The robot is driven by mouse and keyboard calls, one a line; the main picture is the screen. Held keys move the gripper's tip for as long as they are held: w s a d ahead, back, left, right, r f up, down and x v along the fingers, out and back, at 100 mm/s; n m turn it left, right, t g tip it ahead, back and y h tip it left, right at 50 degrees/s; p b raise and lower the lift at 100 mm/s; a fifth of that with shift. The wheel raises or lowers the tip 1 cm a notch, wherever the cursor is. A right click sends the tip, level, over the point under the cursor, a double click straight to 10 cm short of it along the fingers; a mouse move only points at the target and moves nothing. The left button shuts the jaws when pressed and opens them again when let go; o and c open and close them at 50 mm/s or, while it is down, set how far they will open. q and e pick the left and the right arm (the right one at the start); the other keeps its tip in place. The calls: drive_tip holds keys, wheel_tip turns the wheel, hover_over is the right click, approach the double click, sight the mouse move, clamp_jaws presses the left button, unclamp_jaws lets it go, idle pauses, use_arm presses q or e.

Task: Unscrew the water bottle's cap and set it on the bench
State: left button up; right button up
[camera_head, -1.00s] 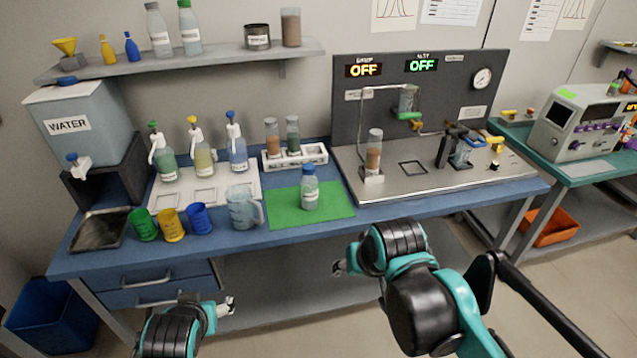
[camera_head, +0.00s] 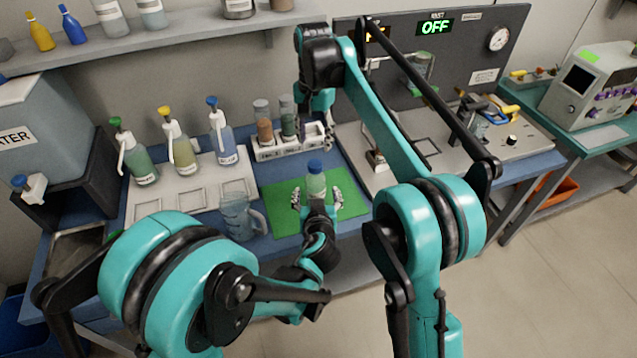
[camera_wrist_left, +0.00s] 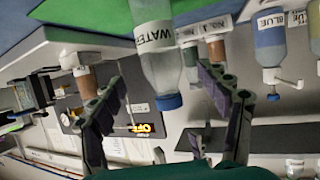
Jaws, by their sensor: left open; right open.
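The water bottle (camera_head: 316,184), clear with a blue cap (camera_head: 315,166), stands upright on the green mat (camera_head: 285,222). The cap is on it. My left gripper (camera_head: 317,199) is open, with one finger on each side of the bottle; I see no clear contact. In the left wrist view the picture is upside down; the bottle (camera_wrist_left: 156,62) with its WATER label and blue cap (camera_wrist_left: 169,102) shows between the open fingers of the left gripper (camera_wrist_left: 165,100). My right gripper (camera_head: 318,112) hangs above and behind the bottle, in front of the rack, open and empty; its fingertips are hard to make out.
A measuring jug (camera_head: 236,218) stands left of the mat. A white rack (camera_head: 268,152) with jars is behind it, and spray bottles (camera_head: 183,150) are at the left. A steel-topped rig (camera_head: 440,150) is at the right. My arms hide the bench's front.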

sight(315, 187)
use_arm(q)
drive_tip(key=x, duration=0.7)
drive_tip(key=shift+c, duration=0.3)
clamp_jaws()
drive_tip(key=shift+a, duration=0.1)
use_arm(e)
drive_tip(key=m, duration=1.5)
drive_tip(key=shift+m, duration=0.4)
drive_tip(key=m, duration=0.6)
drive_tip(key=shift+m, duration=0.3)
drive_tip(key=shift+f, duration=4)
